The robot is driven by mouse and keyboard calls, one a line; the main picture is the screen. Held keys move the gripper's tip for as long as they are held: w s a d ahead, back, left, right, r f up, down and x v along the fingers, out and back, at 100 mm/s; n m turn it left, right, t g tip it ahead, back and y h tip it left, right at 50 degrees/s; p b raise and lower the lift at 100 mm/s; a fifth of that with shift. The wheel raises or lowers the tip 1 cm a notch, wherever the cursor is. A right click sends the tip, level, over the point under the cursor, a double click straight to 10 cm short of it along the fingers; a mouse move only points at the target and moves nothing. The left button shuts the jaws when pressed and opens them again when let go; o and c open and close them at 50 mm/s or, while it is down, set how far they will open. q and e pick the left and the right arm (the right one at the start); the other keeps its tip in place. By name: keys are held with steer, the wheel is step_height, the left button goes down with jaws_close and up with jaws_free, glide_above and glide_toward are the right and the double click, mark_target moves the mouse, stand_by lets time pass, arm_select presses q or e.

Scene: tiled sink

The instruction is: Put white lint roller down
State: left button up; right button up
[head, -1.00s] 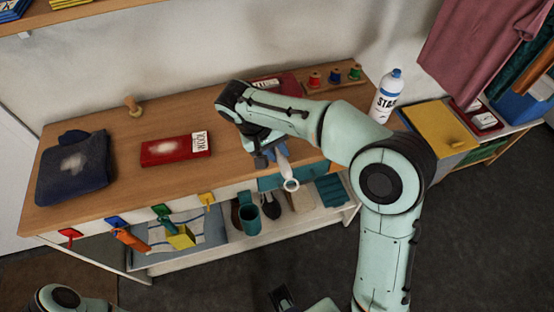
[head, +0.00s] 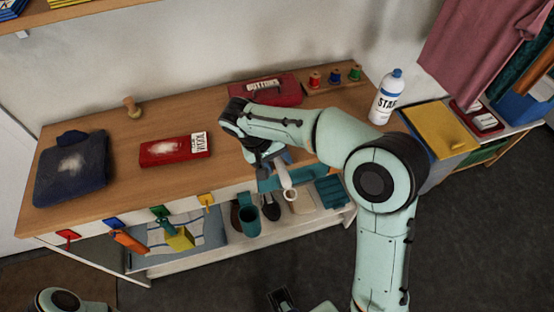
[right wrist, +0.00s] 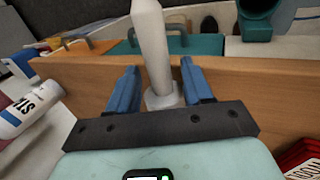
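The white lint roller (head: 287,178) hangs in the air by the front edge of the wooden tabletop (head: 110,195), above the lower shelf. A ring shows at its lower end. My right gripper (head: 270,163) holds it. In the right wrist view the roller (right wrist: 152,45) stands between the two blue fingers of the right gripper (right wrist: 160,82), with its wider collar near the palm. Its exact contact with the fingers is hard to see. A dark piece at the bottom edge of the head view, probably part of my left gripper (head: 283,299), is mostly cut off.
On the tabletop are folded dark clothing (head: 72,175), a red box (head: 160,152), a wooden-handled item (head: 131,106), a red buttons case (head: 270,92), thread spools (head: 335,76) and a starch bottle (head: 388,98). Coloured tags hang in front. Bare wood lies between the red boxes.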

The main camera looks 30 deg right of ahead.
steer(key=shift+r, duration=0.1)
steer(key=shift+a+r, duration=0.1)
steer(key=shift+r, duration=0.2)
steer(key=p+v, duration=0.2)
steer(key=v, duration=0.9)
steer(key=shift+r, duration=0.25)
steer(key=shift+a, duration=0.1)
